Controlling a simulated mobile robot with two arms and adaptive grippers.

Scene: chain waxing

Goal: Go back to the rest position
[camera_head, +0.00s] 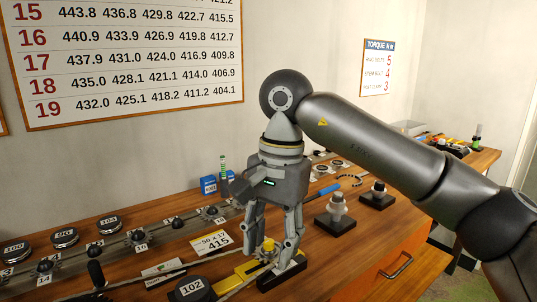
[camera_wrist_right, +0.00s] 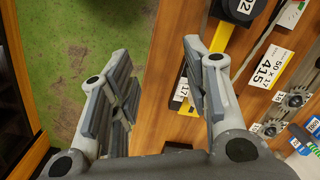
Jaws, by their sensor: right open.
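My right arm reaches in from the right in the head view. Its gripper (camera_head: 270,246) points down over the front part of the wooden workbench (camera_head: 348,250). My left gripper is in neither view.
A black "102" puck (camera_head: 192,289) and a "50 x 17 / 415" card (camera_head: 213,242) lie left of the gripper. Numbered sprockets line a rail (camera_head: 180,229) behind. Two black-based stands (camera_head: 335,223) (camera_head: 376,197) are to the right. Green floor (camera_wrist_right: 75,45) lies beyond the front edge.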

